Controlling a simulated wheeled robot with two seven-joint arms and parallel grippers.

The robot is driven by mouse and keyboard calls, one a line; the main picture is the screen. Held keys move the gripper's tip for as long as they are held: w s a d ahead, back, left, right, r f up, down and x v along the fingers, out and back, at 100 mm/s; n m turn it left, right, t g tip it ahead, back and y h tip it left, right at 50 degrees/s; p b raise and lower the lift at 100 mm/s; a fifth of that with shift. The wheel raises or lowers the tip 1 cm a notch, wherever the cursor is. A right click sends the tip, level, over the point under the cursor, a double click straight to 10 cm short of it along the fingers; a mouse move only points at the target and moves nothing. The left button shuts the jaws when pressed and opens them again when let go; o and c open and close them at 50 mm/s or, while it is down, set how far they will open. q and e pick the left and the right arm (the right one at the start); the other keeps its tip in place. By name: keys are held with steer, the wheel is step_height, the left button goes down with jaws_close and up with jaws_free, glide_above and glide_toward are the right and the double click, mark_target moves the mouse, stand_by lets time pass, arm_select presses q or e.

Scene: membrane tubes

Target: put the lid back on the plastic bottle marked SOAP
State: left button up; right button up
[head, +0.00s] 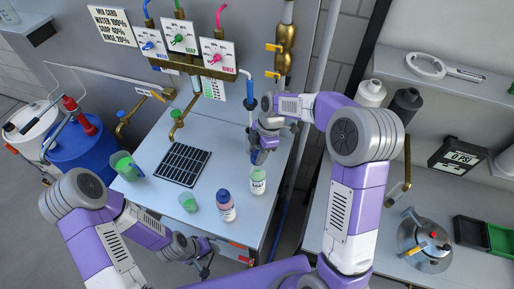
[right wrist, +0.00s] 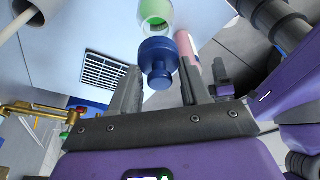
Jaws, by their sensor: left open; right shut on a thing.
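A small clear bottle (head: 258,187) with green contents and a white label stands near the right edge of the metal table; the label is too small to read. My right gripper (head: 260,156) is just above it, shut on a blue lid. In the right wrist view the lid (right wrist: 158,62) sits between the fingers, in front of the bottle (right wrist: 155,13). I cannot tell whether lid and bottle touch. My left gripper (head: 205,265) is open and empty, low at the table's front edge.
A pink bottle with a blue lid (head: 226,206) stands left of the green one. Taps and brass pipes (head: 205,68) line the back wall.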

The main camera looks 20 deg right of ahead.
mark_target(258, 167)
steer(key=shift+w+f+b, duration=0.1)
steer(key=shift+f+b, duration=1.75)
steer(key=shift+f, duration=1.05)
steer(key=shift+r, duration=0.15)
steer(key=shift+f+b, duration=0.2)
steer(key=shift+b, duration=0.3)
steer(key=o, duration=1.5)
steer(key=shift+o, duration=0.2)
steer(key=shift+r, duration=0.1)
steer(key=shift+r+p, duration=2.3)
steer(key=shift+r, duration=1.15)
